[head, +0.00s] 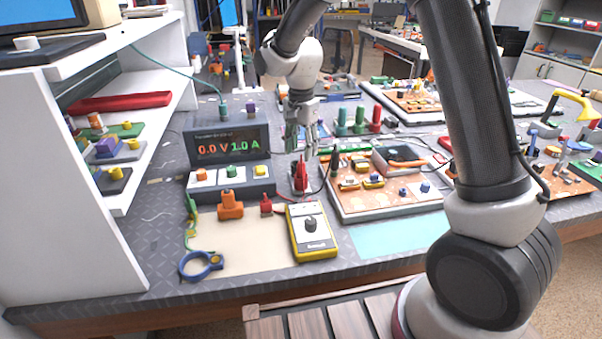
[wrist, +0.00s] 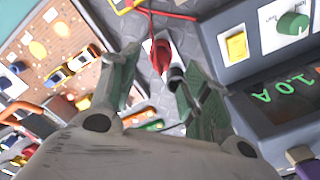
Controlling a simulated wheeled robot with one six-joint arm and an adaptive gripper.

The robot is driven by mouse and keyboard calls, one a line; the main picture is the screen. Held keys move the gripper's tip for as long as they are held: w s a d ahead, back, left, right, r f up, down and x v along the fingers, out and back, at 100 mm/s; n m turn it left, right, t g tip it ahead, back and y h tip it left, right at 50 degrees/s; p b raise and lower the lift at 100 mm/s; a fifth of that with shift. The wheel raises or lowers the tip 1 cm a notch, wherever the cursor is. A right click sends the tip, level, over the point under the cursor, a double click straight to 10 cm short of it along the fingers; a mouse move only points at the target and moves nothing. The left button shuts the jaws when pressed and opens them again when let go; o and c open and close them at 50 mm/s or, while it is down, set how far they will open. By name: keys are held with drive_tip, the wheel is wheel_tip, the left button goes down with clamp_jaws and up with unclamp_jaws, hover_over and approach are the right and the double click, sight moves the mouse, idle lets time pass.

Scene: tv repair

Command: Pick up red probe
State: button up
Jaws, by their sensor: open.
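The red probe (head: 300,177) stands on the workbench beside the power supply, behind the yellow multimeter (head: 311,232). In the wrist view the red probe (wrist: 161,56) shows between and beyond the fingertips, with a red lead running off at the top. A dark rounded tip shows close to it; I cannot tell what it belongs to. My gripper (head: 301,143) points down above the red probe. In the wrist view my gripper (wrist: 155,82) is open, with one green-grey finger on each side, and holds nothing. No contact with the probe shows.
The power supply (head: 228,141) with a lit display stands close to the left. A circuit board (head: 385,208) with parts lies to the right. Orange and red plugs (head: 230,207) stand in front. A blue ring clamp (head: 201,266) lies near the front edge.

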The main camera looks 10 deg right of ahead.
sight(301, 162)
drive_tip(key=f, duration=0.7)
drive_tip(key=shift+w, duration=0.35)
drive_tip(key=c, duration=1)
